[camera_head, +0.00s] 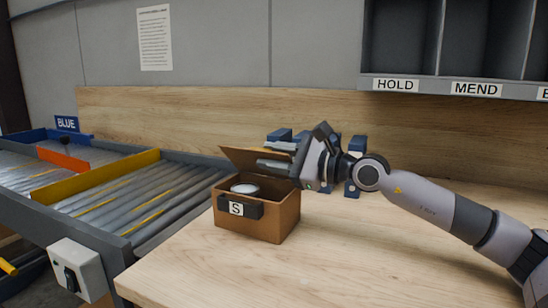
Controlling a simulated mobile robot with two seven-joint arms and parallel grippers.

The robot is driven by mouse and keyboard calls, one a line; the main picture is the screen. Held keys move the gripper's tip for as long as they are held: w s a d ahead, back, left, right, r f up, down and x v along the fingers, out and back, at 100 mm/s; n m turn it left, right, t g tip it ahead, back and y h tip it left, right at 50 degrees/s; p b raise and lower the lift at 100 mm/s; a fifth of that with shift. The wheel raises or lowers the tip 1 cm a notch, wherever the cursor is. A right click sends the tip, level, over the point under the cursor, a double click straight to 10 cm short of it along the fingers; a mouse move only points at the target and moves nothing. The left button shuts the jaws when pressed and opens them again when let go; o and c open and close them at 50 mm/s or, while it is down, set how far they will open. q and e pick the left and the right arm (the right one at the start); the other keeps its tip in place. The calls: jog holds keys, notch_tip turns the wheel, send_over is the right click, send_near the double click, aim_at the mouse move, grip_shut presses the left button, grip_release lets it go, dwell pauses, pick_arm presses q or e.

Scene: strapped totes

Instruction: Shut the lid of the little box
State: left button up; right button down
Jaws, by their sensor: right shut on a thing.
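The little brown box (274,222) stands on the wooden table, with a dark plate marked S on its front. Its lid (240,158) is up, hinged at the back and tilted over the opening. A round pale item (244,188) lies inside the box. My right gripper (266,158) comes in from the right and is shut on the lid at its right part. The fingers hide some of the lid. My left gripper is not in view.
Blue holders (353,180) stand behind the box, partly hidden by my right arm. A roller conveyor (150,188) runs along the left, with a switch box (77,270) at its side. Shelves marked HOLD and MEND (476,89) hang above. The table's front (330,280) is clear.

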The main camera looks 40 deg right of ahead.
jog(key=c, duration=0.9)
grip_release()
notch_tip(320, 180, up, 20)
jog(key=p, duration=0.7)
